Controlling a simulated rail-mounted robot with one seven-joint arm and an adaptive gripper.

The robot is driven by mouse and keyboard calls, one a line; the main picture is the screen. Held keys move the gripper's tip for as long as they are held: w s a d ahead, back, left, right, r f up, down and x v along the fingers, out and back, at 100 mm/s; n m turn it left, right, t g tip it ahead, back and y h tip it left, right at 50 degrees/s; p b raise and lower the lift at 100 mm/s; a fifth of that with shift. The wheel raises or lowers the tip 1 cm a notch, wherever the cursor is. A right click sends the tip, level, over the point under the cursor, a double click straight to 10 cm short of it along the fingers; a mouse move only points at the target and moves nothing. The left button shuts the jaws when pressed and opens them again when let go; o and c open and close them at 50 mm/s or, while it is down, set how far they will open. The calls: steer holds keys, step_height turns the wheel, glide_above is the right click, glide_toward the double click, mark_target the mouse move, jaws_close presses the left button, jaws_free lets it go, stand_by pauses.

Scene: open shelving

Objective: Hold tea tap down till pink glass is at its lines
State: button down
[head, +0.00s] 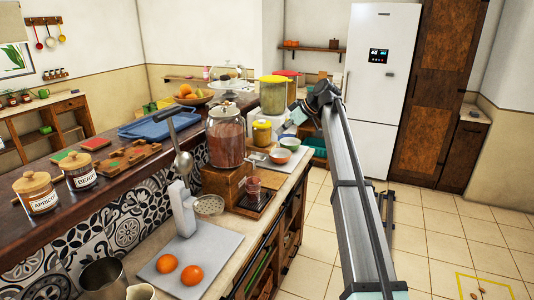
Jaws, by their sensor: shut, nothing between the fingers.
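A large glass tea dispenser (227,140) with reddish-brown contents stands on a wooden block (222,183) on the counter. Its tap is small and hard to make out at the front. A small pink glass (253,187) stands upright on a dark tray (262,201) in front of the block, below the tap area. Its lines and fill level are too small to read. My gripper (317,101) is at the dark far end of my arm, right of and apart from the dispenser. Its fingers are hard to make out; it is shut and empty.
A pale board (215,262) with two oranges lies nearer on the counter, beside a white stand with a ladle and skimmer (209,205). Bowls (279,156) and a yellow canister (262,133) stand behind the tray. Open tiled floor (440,240) lies to the right.

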steer(key=shift+a, duration=0.1)
steer(key=p, duration=0.4)
glide_above(258, 158)
steer(key=d, duration=0.2)
steer(key=f, duration=0.7)
steer(key=shift+s+d, duration=0.15)
steer(key=shift+s, duration=0.05)
step_height(258, 158, down, 2)
steer(key=shift+d+f+p, duration=0.15)
steer(key=shift+f+p, duration=0.05)
steer(key=shift+p, duration=0.2)
steer(key=shift+f, duration=0.8)
